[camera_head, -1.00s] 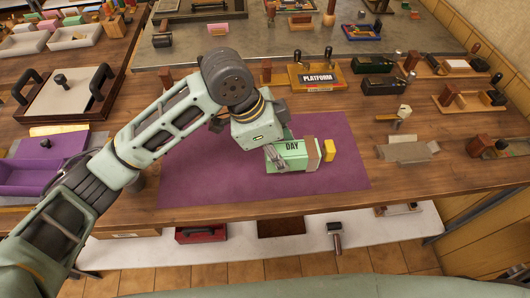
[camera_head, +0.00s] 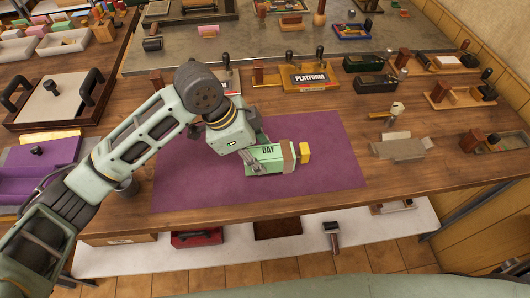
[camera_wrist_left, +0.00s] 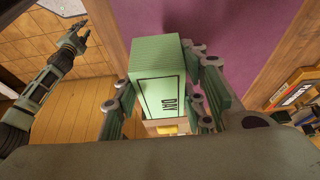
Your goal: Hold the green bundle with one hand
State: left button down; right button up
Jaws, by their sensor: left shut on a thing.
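The green bundle (camera_head: 282,164) is a pale green block marked "DAY", with a brown band (camera_head: 288,156) and a yellow piece (camera_head: 304,153) at its right end. It is over the purple mat (camera_head: 330,180); I cannot tell whether it touches the mat. My left gripper (camera_head: 256,158) is shut on the bundle's left part. In the left wrist view the bundle (camera_wrist_left: 158,75) is between the two fingers. My right gripper (camera_wrist_left: 75,40) shows small at the upper left of that view, away from the bundle; its jaw state is unclear.
A "PLATFORM" tray (camera_head: 311,78) stands behind the mat. A grey folded piece (camera_head: 400,147) and a small hammer-like tool (camera_head: 388,112) lie to the right. The mat's right part is clear.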

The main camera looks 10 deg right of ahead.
pick_arm(q)
jog(key=shift+w+a+f+b, duration=0.2)
jog(key=shift+w+a+f, duration=0.4)
jog(key=shift+a+f, duration=0.45)
jog(key=shift+w+a+f+b, duration=0.25)
jog(key=shift+w+a+f, duration=0.3)
jog(key=shift+a+f, duration=0.5)
jog(key=shift+w+a+f+b, duration=0.2)
jog(key=shift+w+a+f, duration=0.4)
jog(key=shift+a+f, duration=0.45)
jog(key=shift+a+r, duration=0.1)
jog(key=shift+r, duration=0.05)
jog(key=shift+f, duration=0.25)
jog(key=shift+f, duration=0.55)
jog(key=shift+s, duration=0.1)
jog(key=p, duration=0.4)
jog(key=shift+s+r, duration=0.1)
jog(key=shift+r, duration=0.1)
jog(key=shift+f+p, duration=0.15)
jog(key=shift+p, duration=0.6)
jog(key=shift+f, duration=0.1)
